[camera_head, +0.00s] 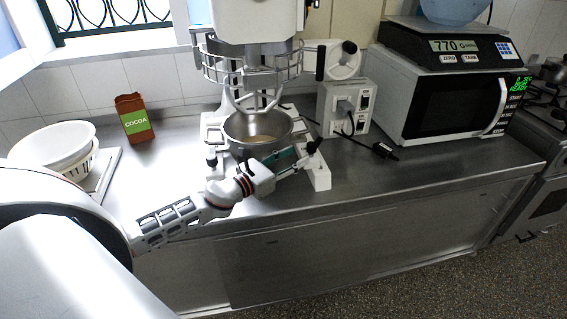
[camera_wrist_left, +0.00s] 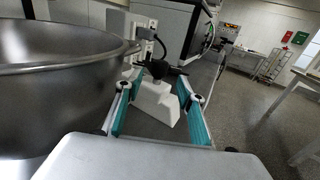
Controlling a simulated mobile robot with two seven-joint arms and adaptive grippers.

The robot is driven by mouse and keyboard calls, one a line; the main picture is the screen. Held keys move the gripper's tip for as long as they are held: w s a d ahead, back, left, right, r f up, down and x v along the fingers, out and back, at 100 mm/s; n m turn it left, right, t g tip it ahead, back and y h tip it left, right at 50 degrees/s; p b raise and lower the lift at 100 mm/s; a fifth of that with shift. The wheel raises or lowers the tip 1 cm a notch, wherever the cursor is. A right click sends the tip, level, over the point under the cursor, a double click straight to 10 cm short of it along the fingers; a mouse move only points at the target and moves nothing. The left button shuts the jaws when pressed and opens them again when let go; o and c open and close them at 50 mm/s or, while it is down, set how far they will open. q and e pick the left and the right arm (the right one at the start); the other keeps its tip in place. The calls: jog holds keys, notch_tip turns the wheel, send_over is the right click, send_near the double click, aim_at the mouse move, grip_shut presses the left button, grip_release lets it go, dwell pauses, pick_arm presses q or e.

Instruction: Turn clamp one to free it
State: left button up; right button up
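The mixer (camera_head: 254,25) stands on the steel counter with a metal bowl (camera_head: 258,132) in it. Two black clamp knobs show, a left one (camera_head: 211,160) and a right one (camera_head: 312,147); the frames do not tell which is clamp one. My left gripper (camera_head: 296,160) reaches across the front of the bowl to the right knob. In the left wrist view the fingers of my gripper (camera_wrist_left: 157,100) are spread apart with teal pads, and the black knob (camera_wrist_left: 158,69) shows beyond and between them. Contact cannot be told. My right gripper is not in view.
A socket box (camera_head: 345,108) with a black plug and cable stands right of the mixer, then a microwave (camera_head: 440,105) with a scale (camera_head: 445,46) on top. A cocoa packet (camera_head: 134,120) and white bowls (camera_head: 52,147) are at the left. The counter's front right is clear.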

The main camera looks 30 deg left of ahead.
pick_arm(q)
jog(key=shift+v, duration=2.05)
